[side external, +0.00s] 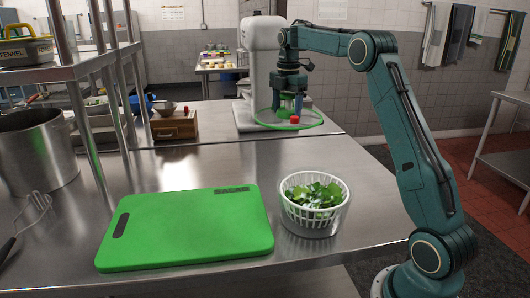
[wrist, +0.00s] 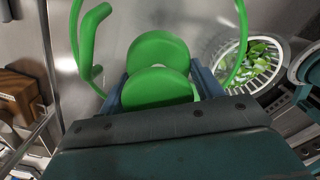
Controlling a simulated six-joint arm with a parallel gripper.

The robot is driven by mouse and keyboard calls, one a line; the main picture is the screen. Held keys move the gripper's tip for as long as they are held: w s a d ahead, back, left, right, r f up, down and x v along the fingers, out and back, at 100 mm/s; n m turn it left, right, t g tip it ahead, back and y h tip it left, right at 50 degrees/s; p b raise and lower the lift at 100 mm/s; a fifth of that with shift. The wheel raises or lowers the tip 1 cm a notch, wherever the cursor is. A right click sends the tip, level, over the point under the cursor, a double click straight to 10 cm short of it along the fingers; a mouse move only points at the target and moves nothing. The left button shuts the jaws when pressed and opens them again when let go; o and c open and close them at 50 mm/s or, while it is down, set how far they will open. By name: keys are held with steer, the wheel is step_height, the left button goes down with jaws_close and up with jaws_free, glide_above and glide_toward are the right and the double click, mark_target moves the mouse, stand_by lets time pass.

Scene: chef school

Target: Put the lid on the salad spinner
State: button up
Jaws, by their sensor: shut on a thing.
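The salad spinner (side external: 314,207) stands upright and uncovered on the steel counter, right of the cutting board. Its white slotted basket holds green leaves. It shows at the upper right in the wrist view (wrist: 257,66). The lid (side external: 317,125) has a green rim and a see-through middle. It is up and away from the spinner, in front of the mixer in the side view. My gripper (side external: 289,100) points down and is shut on the lid's green knob. In the wrist view, my gripper's blue fingers (wrist: 160,88) flank the knob (wrist: 158,55), with the lid's rim (wrist: 243,42) around it.
A green cutting board (side external: 186,228) lies left of the spinner. A white stand mixer (side external: 265,55) and a wooden box (side external: 174,125) stand behind. Counter behind the spinner is clear.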

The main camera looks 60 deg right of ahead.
mark_target(296, 119)
steer(key=shift+a, duration=0.1)
steer(key=shift+s+a+r, duration=0.15)
steer(key=shift+s+a, duration=0.35)
steer(key=shift+a, duration=0.2)
steer(key=s+a, duration=0.6)
steer(key=a, duration=0.1)
steer(key=shift+s+f, duration=0.2)
steer(key=shift+s, duration=0.15)
steer(key=s+a+f, duration=0.3)
steer(key=s+a, duration=0.4)
steer(key=s, duration=0.2)
steer(key=shift+s, duration=0.35)
steer(key=shift+a+f, duration=0.1)
steer(key=shift+f, duration=0.2)
steer(key=shift+f, duration=2.7)
steer(key=shift+f, duration=0.55)
